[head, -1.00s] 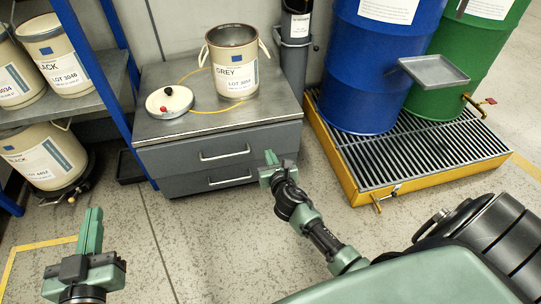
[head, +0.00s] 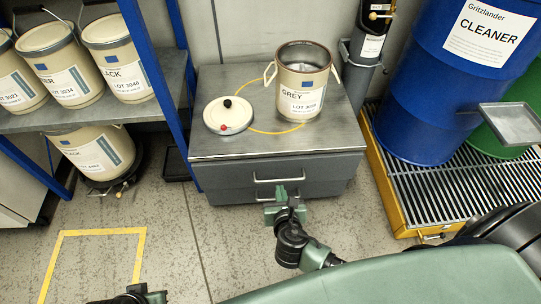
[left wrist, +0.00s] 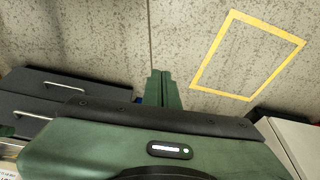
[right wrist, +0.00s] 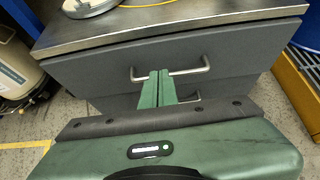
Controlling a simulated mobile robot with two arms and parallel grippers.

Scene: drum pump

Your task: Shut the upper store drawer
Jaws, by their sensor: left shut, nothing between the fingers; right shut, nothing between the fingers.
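The store unit is a grey cabinet with a steel top (head: 225,145). Its upper drawer (head: 225,175) has a dark grey front with a bar handle (head: 280,180); the front appears to stand out slightly over the lower drawer (head: 235,194). How far it is open I cannot tell. My right gripper (head: 282,192) is shut and empty, in front of the drawer fronts. In the right wrist view its fingertips (right wrist: 158,76) overlap the upper handle (right wrist: 190,72); contact is unclear. My left gripper (left wrist: 164,76) is shut and empty above the floor, away from the unit, low in the head view.
An open GREY pail (head: 303,95) and a round lid (head: 229,116) sit on the unit top. A blue rack post (head: 155,90) stands left of it. A yellow-edged drum pallet (head: 390,190) stands to the right. The floor at front left is clear, with a yellow marked outline (head: 100,232).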

